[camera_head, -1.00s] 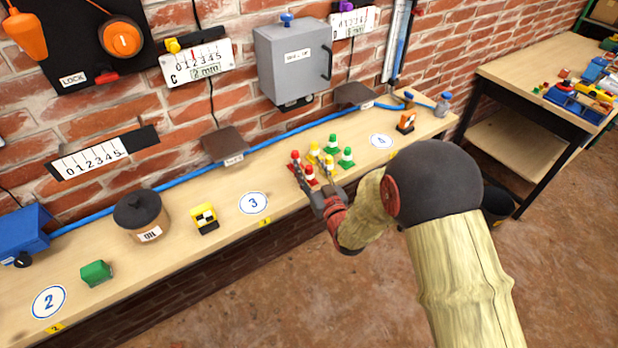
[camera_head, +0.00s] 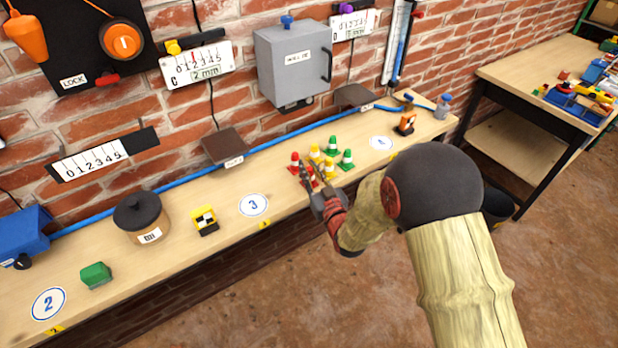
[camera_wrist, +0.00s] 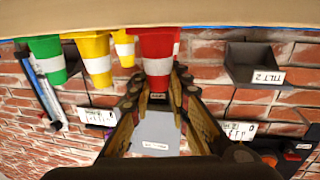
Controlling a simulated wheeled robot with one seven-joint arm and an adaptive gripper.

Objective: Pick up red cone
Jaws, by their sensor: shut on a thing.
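A red cone with a white band (camera_wrist: 158,55) shows in the wrist view, which is upside down, with its tip between my fingertips. My gripper (camera_wrist: 158,92) is shut on its narrow end, which the fingers partly hide. In the head view my gripper (camera_head: 314,182) is at the front of the cone group, and its fingers cover much of the held cone. A second red cone (camera_head: 295,160) stands just behind and to the left. I cannot tell whether the held cone is clear of the bench.
Yellow cones (camera_head: 330,170) and green cones (camera_head: 347,158) stand close on the right of my gripper. The brick wall with a grey box (camera_head: 290,65) is behind. The bench (camera_head: 275,180) is clear to the left, around the number 3 disc (camera_head: 254,205).

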